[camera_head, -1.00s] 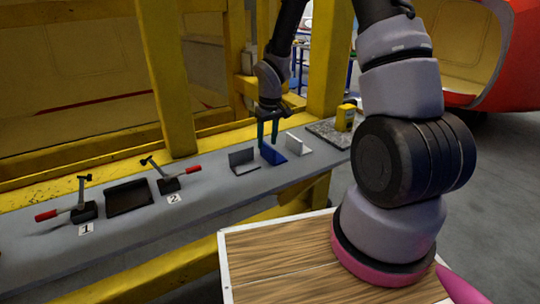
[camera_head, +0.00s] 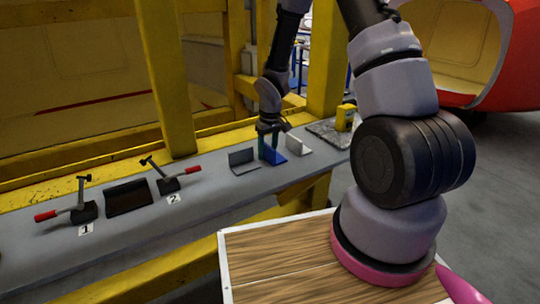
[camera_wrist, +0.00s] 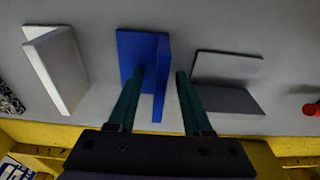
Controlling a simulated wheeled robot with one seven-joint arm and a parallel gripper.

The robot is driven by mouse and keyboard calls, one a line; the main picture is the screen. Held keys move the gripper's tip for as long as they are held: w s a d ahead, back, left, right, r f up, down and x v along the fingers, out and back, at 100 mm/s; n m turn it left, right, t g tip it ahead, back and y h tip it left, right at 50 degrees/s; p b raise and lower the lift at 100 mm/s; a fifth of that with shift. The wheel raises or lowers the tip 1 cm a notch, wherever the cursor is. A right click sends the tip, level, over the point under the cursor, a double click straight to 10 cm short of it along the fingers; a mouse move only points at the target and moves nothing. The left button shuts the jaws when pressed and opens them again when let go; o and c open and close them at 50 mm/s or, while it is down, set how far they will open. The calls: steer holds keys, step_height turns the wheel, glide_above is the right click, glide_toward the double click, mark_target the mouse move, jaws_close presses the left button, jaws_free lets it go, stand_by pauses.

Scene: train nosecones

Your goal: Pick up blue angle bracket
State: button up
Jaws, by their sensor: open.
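The blue angle bracket (camera_head: 273,154) stands on the grey shelf between a dark grey bracket and a white one. In the wrist view the blue bracket (camera_wrist: 143,55) has its upright plate (camera_wrist: 160,80) between the two green fingers of my gripper (camera_wrist: 160,78). My gripper (camera_head: 267,145) is open, with a finger on each side of that plate. I cannot tell whether either finger touches it. In the head view the fingers partly hide the bracket.
A dark grey bracket (camera_head: 243,160) and a white bracket (camera_head: 297,145) stand close on either side. A yellow item (camera_head: 345,117) sits on a speckled plate at right.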

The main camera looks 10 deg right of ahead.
steer(key=shift+c, duration=0.3)
jaws_close()
